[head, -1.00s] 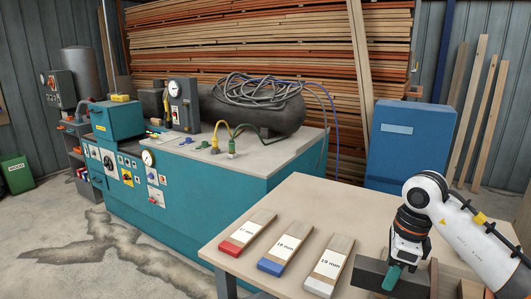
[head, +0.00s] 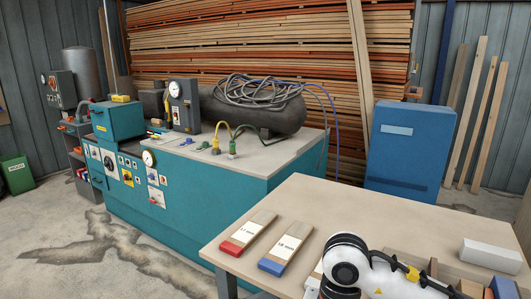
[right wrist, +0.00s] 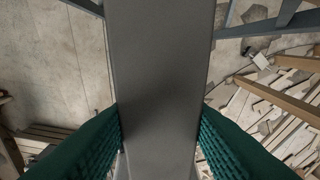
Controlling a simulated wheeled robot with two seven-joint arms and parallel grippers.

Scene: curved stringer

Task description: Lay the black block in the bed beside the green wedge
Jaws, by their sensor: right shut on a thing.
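The black block (right wrist: 160,60) looks dark grey and fills the middle of the right wrist view from top to bottom. My right gripper (right wrist: 159,138) is shut on it, with a dark green ribbed finger against each side. In the head view my right arm reaches in at the bottom, and the gripper and block are out of the picture. No green wedge can be made out in either view, and I cannot identify the bed. My left gripper is not in view.
The wooden table (head: 340,210) carries a red-ended piece (head: 248,234), a blue-ended piece (head: 285,248) and a white block (head: 490,255). My arm partly covers a third marked piece (head: 313,283). A blue cabinet (head: 410,155) stands behind. The table's back left area is clear.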

